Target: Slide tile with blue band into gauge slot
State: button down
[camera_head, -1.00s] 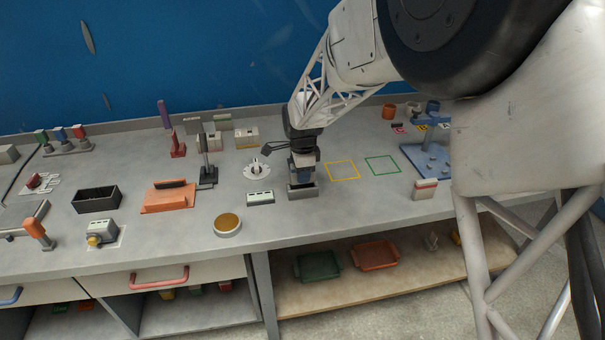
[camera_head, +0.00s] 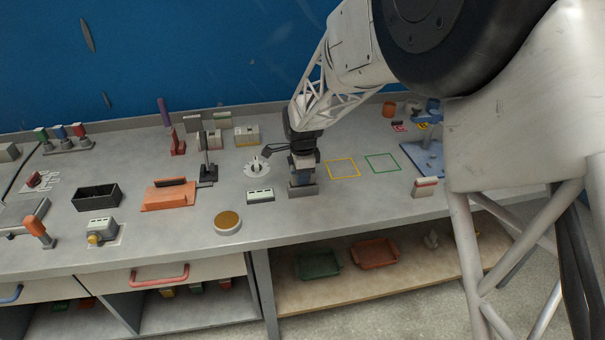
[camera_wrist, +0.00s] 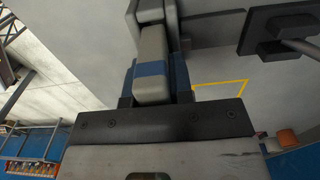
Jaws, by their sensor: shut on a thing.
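In the wrist view, the pale grey tile with a blue band (camera_wrist: 151,56) is between the fingers of my gripper (camera_wrist: 154,85). The blue band lies close to the finger bases. In the head view, my gripper (camera_head: 303,166) points down over a small grey block (camera_head: 302,190), which looks like the gauge. The fingers cover most of the tile there. I cannot tell whether that end is inside the slot.
A white, dark-topped block (camera_head: 260,196) and a round stand (camera_head: 257,168) are close to the left. Yellow (camera_head: 342,169) and green (camera_head: 382,163) outlines mark clear table to the right. A red-banded piece (camera_head: 425,187) stands near the front edge.

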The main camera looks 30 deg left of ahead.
jog(key=shift+f, duration=0.55)
jog(key=c, duration=0.9)
grip_release()
jog(key=shift+r, duration=0.1)
jog(key=shift+r, duration=3.8)
